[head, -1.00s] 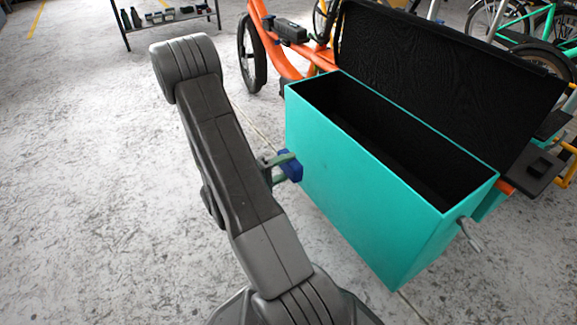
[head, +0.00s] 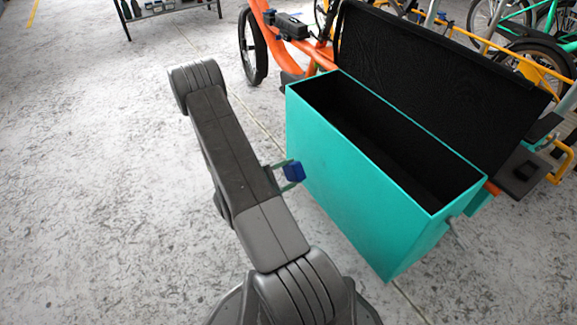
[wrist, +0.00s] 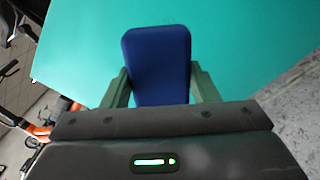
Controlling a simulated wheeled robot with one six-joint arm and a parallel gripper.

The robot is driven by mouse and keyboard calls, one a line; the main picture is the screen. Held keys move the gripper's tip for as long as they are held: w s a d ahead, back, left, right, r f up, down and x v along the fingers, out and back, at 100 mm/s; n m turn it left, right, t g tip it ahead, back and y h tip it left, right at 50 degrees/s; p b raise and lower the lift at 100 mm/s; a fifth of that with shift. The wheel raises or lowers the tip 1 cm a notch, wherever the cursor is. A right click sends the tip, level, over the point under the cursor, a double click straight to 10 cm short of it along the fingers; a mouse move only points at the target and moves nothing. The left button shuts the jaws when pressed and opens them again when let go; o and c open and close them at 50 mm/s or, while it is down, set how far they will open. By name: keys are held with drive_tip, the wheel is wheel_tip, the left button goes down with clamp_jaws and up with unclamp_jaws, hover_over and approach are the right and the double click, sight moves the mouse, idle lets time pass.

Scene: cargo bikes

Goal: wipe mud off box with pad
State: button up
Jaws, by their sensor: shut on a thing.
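The teal cargo box (head: 375,190) stands on the orange bike with its black lid open and a dark, empty-looking inside. My gripper (head: 288,174) is at the box's near long side, partly hidden by my arm. It is shut on a blue pad (head: 294,171). In the wrist view the blue pad (wrist: 158,62) sits between the two green fingers, in front of the teal box face (wrist: 240,45). I cannot tell whether the pad touches the face. I see no clear mud on the part of the face in view.
The orange bike frame (head: 283,50) runs behind the box to the left. A low shelf with small items (head: 165,10) stands at the back left. Other bikes (head: 530,60) are at the back right. The concrete floor on the left (head: 90,170) is clear.

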sight(318, 159)
drive_tip(key=shift+p+x, duration=0.4)
drive_tip(key=shift+x, duration=2.55)
drive_tip(key=shift+x, duration=1)
drive_tip(key=shift+s+d+b, duration=0.4)
drive_tip(key=shift+s+d, duration=0.2)
drive_tip(key=shift+s, duration=0.25)
drive_tip(key=shift+s+d+b, duration=0.4)
drive_tip(key=shift+s+d, duration=0.15)
drive_tip(key=shift+s, duration=0.25)
drive_tip(key=shift+f, duration=0.1)
drive_tip(key=shift+w, duration=0.1)
drive_tip(key=shift+w+a+b, duration=0.3)
drive_tip(key=shift+w+a, duration=0.15)
drive_tip(key=shift+w, duration=0.25)
drive_tip(key=shift+w+a+b, duration=0.3)
drive_tip(key=shift+w+a, duration=0.15)
drive_tip(key=shift+w, duration=0.3)
drive_tip(key=shift+w+a, duration=0.15)
drive_tip(key=shift+w, duration=0.1)
drive_tip(key=shift+c, duration=0.4)
